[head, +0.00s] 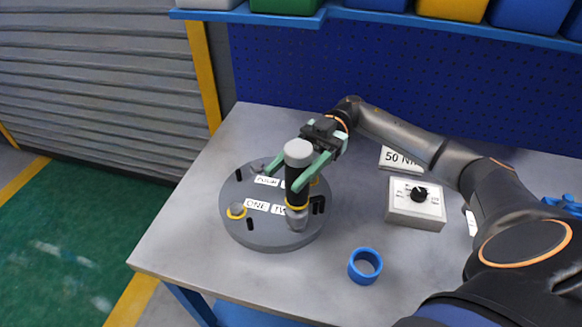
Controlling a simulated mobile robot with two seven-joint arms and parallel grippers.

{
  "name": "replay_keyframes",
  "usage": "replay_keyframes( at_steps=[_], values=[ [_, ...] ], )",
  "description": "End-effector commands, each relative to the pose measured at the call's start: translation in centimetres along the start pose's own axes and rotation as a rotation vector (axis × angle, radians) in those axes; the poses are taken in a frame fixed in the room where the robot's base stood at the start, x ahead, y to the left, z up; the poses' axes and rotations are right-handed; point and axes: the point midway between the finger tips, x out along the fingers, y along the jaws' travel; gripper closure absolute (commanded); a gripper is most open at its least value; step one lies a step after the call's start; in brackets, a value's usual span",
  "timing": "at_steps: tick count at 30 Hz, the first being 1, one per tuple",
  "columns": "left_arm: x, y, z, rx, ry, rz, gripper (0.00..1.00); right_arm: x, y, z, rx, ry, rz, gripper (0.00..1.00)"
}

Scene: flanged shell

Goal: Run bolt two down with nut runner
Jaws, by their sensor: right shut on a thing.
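My right gripper (290,172) has green fingers and is shut on the nut runner (298,180), an upright black cylinder with a light grey cap. The nut runner stands over the round grey flanged shell (270,240), at the side of the label that begins "TW". A yellow ring and a grey metal piece show at its lower end. The bolt under it is hidden or cannot be told apart. A bolt (237,209) with a yellow ring sits beside the "ONE" label (257,205). The labels behind are partly covered by the gripper. My left gripper is not in view.
A white box with a black knob (419,194) and a "50 N" sign (400,159) stand to the right. Coloured bins (452,9) line the shelf above. Small black pegs stand on the shell.

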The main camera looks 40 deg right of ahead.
Motion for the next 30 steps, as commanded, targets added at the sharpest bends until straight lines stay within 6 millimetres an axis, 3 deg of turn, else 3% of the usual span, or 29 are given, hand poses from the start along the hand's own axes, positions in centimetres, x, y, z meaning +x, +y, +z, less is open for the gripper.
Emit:
replay_keyframes(
  at_steps=[30],
  values=[
    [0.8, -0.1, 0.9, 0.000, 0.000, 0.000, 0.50, 0.0, 0.0, 1.6, -0.004, 0.004, -0.005, 1.00]
  ],
)
